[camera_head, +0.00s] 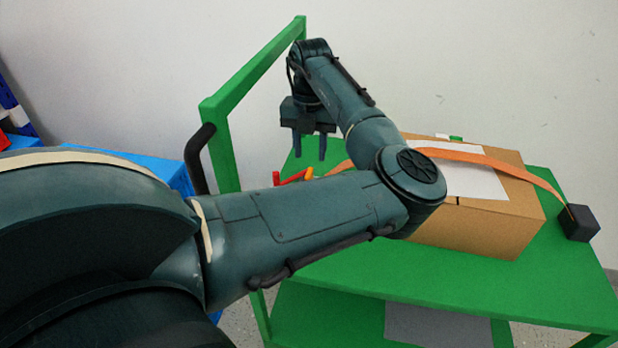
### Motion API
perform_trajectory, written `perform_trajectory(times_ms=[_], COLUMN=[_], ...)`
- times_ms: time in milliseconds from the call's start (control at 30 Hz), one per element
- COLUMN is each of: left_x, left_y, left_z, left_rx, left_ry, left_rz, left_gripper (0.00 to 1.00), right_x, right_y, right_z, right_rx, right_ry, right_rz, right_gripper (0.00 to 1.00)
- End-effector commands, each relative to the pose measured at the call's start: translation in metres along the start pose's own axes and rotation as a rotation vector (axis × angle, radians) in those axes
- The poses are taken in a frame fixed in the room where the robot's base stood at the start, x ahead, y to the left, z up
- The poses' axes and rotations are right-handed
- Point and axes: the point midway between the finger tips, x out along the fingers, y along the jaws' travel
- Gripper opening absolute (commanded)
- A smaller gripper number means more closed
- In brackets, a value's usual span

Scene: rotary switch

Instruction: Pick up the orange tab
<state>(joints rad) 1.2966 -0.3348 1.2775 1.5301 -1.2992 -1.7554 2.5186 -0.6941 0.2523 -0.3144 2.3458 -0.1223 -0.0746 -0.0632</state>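A small orange piece (309,174) stands on the green cart top, below and near my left gripper, partly hidden by my own forearm. A red piece (291,179) lies beside it. A long orange strap (480,158) runs over a cardboard box and down to a dark block (578,223) at the right. I cannot tell which orange part is the tab. My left gripper (309,157) points down with its two fingers apart and nothing between them. It appears above the small orange piece. My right gripper is not in view.
The cardboard box (470,232) with white paper (470,183) sits on the green cart (420,272). The cart's upright green frame (240,85) and black handle (198,158) stand at the left. Blue bins (150,168) are farther left. The cart's front right is clear.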

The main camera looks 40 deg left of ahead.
Motion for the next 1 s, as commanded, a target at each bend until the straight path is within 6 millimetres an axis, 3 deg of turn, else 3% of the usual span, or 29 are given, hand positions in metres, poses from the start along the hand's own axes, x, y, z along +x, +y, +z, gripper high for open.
perform_trajectory(times_ms=[400,733,1000], left_x=[0.051,0.056,0.056], left_y=[0.002,0.002,0.002], left_z=[0.000,0.000,0.000], left_rx=[0.001,0.001,0.001], left_ry=[0.001,0.000,-0.001], left_rz=[0.001,0.001,0.001], left_gripper=[0.37,0.37,0.15], right_x=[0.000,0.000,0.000], right_y=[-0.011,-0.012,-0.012], right_z=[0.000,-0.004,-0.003], right_rx=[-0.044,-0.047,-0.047], right_ry=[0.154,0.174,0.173], right_rz=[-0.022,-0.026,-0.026], right_gripper=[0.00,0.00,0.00])
